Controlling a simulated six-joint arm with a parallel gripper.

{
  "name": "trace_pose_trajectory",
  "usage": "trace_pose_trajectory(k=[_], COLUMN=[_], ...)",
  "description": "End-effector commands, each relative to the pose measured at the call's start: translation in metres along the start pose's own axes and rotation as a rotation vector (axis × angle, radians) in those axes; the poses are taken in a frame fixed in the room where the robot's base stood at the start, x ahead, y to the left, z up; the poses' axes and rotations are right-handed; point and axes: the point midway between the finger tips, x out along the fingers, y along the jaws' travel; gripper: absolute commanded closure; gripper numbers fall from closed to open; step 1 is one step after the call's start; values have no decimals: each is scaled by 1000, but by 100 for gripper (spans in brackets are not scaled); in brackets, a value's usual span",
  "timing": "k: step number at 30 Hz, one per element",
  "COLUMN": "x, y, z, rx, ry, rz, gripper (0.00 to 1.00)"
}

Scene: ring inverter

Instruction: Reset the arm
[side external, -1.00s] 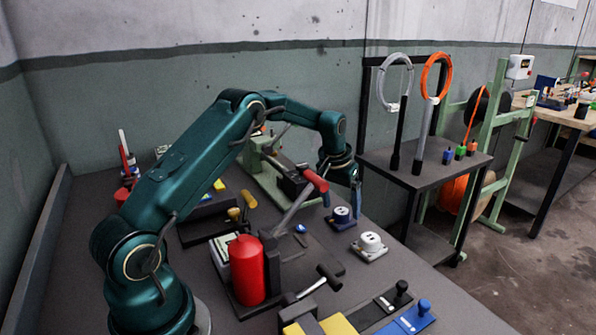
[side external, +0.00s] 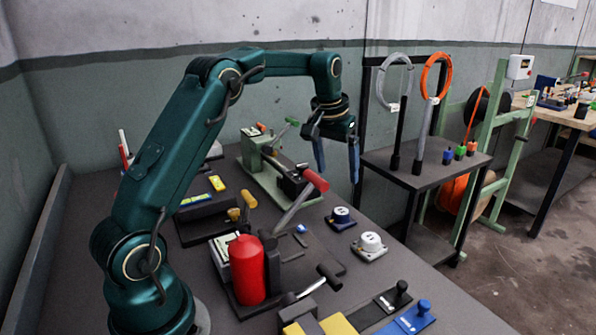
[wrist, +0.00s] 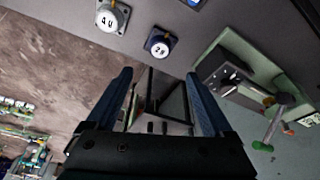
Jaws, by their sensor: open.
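My gripper (side external: 337,160) hangs fingers down, open and empty, above the back right part of the dark workbench (side external: 398,272). In the side external view it is up in front of the wall, higher than the red-handled tool fixture to its left. Its two blue fingers stand apart in the wrist view (wrist: 160,90), with nothing between them but the distant floor and a dark stand. The arm is raised and bent at the elbow.
A blue-capped block (side external: 341,216) and a white-capped block (side external: 370,243) sit near the bench's right edge. A green fixture (side external: 262,170) stands at the back. A red cylinder (side external: 247,270) stands in front. A ring stand table (side external: 425,165) is to the right.

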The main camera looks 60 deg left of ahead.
Motion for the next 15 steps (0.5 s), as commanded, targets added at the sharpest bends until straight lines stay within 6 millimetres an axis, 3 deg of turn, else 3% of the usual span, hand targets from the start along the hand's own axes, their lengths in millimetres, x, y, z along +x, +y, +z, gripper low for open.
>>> trace_pose_trajectory(k=[4, 8, 15], x=[-13, -49, -114], y=[8, 24, 54], z=[-4, -1, 48], rx=[18, 57, 153], ry=[33, 99, 188], rz=[6, 21, 62], gripper=[14, 14, 14])
